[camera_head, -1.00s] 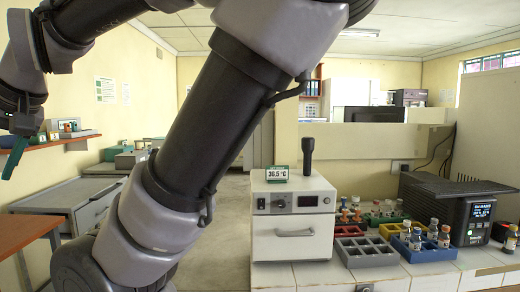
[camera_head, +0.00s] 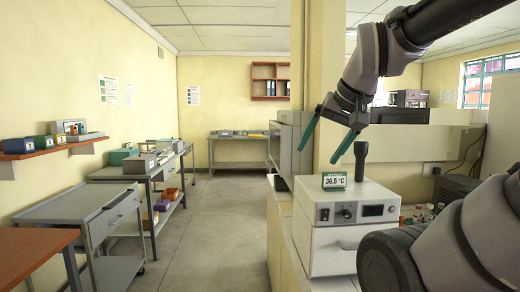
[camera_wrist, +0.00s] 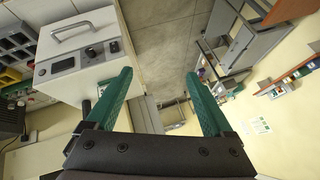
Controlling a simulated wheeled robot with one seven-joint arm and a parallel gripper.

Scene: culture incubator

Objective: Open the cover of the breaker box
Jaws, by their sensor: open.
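No breaker box with a cover can be made out for certain. A grey box-like unit (camera_head: 288,148) stands by the pillar in the head view, but I cannot tell whether it is the breaker box. My gripper (camera_head: 317,156) is open and empty, its two green fingers pointing down in front of the pillar, above the white incubator. In the wrist view my gripper (camera_wrist: 159,73) shows both fingers spread, with nothing between them but distant floor and furniture.
The white incubator (camera_head: 328,240) with a 36.5 °C display (camera_head: 334,181) sits on the counter at right. A grey drawer cart (camera_head: 88,215), an orange-brown table (camera_head: 32,252) and a wall shelf (camera_head: 50,148) are at left. The floor aisle (camera_head: 205,215) between is clear.

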